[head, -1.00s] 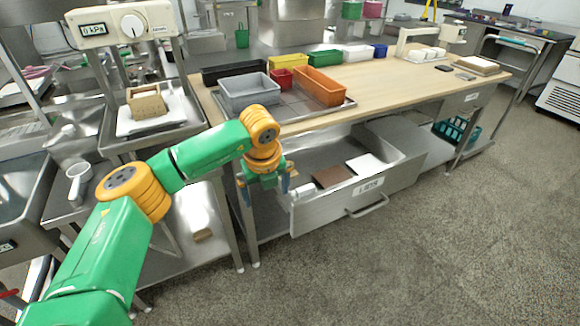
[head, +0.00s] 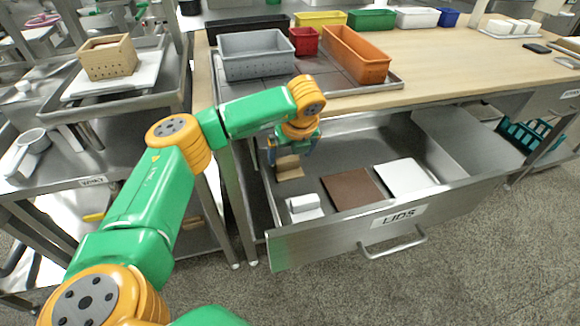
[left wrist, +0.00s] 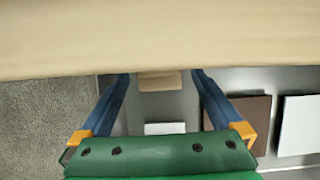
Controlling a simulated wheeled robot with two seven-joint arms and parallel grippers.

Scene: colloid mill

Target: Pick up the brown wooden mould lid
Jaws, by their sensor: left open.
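In the head view the open drawer labelled LIDS (head: 345,238) holds several lids. A light brown wooden piece (head: 289,168) lies at its left back, directly below my left gripper (head: 291,146). A darker brown flat plate (head: 352,189) lies right of it. My left gripper is open and empty, pointing down. In the left wrist view the light brown piece (left wrist: 160,83) shows between the blue finger ends, partly under the table edge; the dark plate (left wrist: 251,116) is to the right. I cannot tell whether the fingers touch the light brown piece. My right gripper is not in view.
A white block-like lid (head: 305,206) and a white plate (head: 408,178) also lie in the drawer. The wooden tabletop (head: 450,62) overhangs the drawer's back. A grey bin (head: 255,55) and an orange bin (head: 356,54) stand above on a tray. A wooden mould (head: 108,57) stands left.

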